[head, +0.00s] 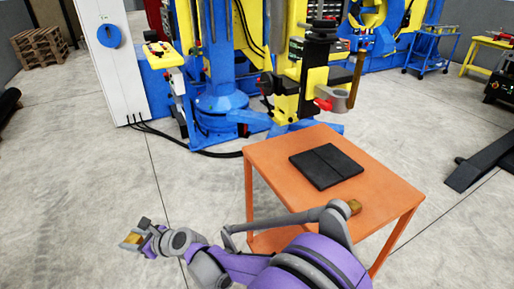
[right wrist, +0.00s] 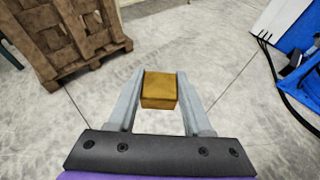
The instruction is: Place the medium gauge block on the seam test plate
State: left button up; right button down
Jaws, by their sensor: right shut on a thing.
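My right gripper (head: 138,239) is at the lower left of the head view, out over the floor and well left of the orange table. It is shut on a brass-coloured gauge block (right wrist: 159,90), which sits between the two grey fingers in the right wrist view. The seam test plate (head: 326,166), a flat black plate with a seam across it, lies on the table with nothing on it. A smaller-looking brass block (head: 355,206) is on the table near its front, beside my arm. I cannot tell from size which block is the medium one. My left gripper is not in view.
The orange table (head: 275,160) has bare room around the plate. A blue and yellow machine (head: 220,100) with a tool head stands behind it. My arm crosses the table's front edge. A wooden pallet (right wrist: 65,35) shows in the right wrist view.

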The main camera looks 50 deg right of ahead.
aim_at(330, 166)
jog(key=i+l, duration=0.15)
jog(key=i, duration=0.5)
jog(key=i+l, duration=0.15)
jog(key=i, duration=0.5)
jog(key=i+z, duration=0.3)
jog(key=z, duration=0.15)
jog(key=i+j+z, duration=0.15)
jog(key=i+z, duration=0.15)
jog(key=z, duration=1.65)
